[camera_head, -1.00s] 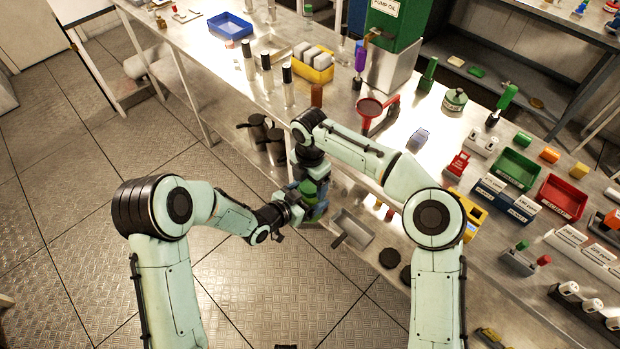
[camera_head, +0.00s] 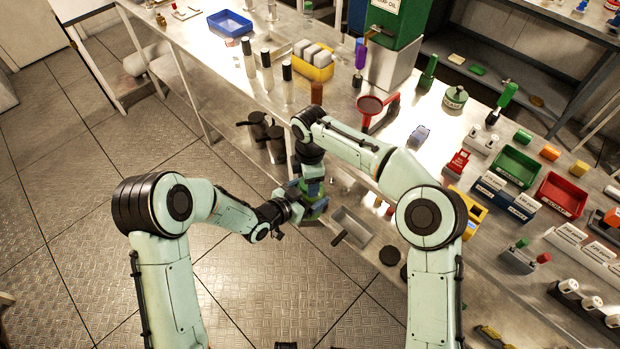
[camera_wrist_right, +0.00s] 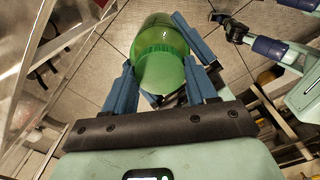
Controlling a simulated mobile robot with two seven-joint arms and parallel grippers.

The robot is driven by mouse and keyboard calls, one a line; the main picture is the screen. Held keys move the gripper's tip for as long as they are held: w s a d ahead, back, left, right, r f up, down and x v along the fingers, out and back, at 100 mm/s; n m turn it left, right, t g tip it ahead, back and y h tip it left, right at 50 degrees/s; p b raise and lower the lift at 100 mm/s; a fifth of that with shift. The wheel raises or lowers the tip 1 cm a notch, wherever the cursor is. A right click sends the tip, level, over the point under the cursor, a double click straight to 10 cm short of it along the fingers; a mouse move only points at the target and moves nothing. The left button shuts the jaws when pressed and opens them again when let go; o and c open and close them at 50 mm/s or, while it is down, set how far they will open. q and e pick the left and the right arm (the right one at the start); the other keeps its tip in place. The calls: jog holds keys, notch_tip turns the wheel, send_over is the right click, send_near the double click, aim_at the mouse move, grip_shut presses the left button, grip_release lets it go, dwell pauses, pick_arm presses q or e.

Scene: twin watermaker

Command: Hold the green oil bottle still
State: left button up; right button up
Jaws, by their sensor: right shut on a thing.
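The green oil bottle (camera_wrist_right: 163,45) is see-through green with a solid green cap, and it lies between the blue fingers of my right gripper (camera_wrist_right: 160,75) in the right wrist view. That gripper is shut on it. In the head view the bottle (camera_head: 320,207) shows only as a small green patch below my right wrist, partly hidden by the grippers. My left gripper (camera_head: 290,210) is right beside the bottle on its left. Its fingers are too small and overlapped to tell whether they are open or touch the bottle.
The bench on the right holds a red funnel (camera_head: 370,106), a yellow bin (camera_head: 314,68), a green tray (camera_head: 517,166) and a red tray (camera_head: 562,195). A grey metal pan (camera_head: 352,226) is close to the right of the bottle, on the lower shelf. Open floor (camera_head: 150,120) lies to the left.

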jog(key=o, duration=1.2)
jog(key=shift+c, duration=0.2)
jog(key=shift+r, duration=0.15)
notch_tip(320, 180, up, 4)
jog(key=shift+r, duration=0.15)
jog(key=shift+c, duration=0.3)
jog(key=n, duration=0.1)
jog(key=r+n, duration=0.1)
jog(key=n, duration=0.1)
jog(key=shift+a+r, duration=0.15)
jog(key=shift+r, duration=0.1)
jog(key=r+n, duration=0.2)
jog(key=n, duration=0.1)
jog(key=shift+d+n, duration=0.2)
jog(key=shift+n, duration=0.1)
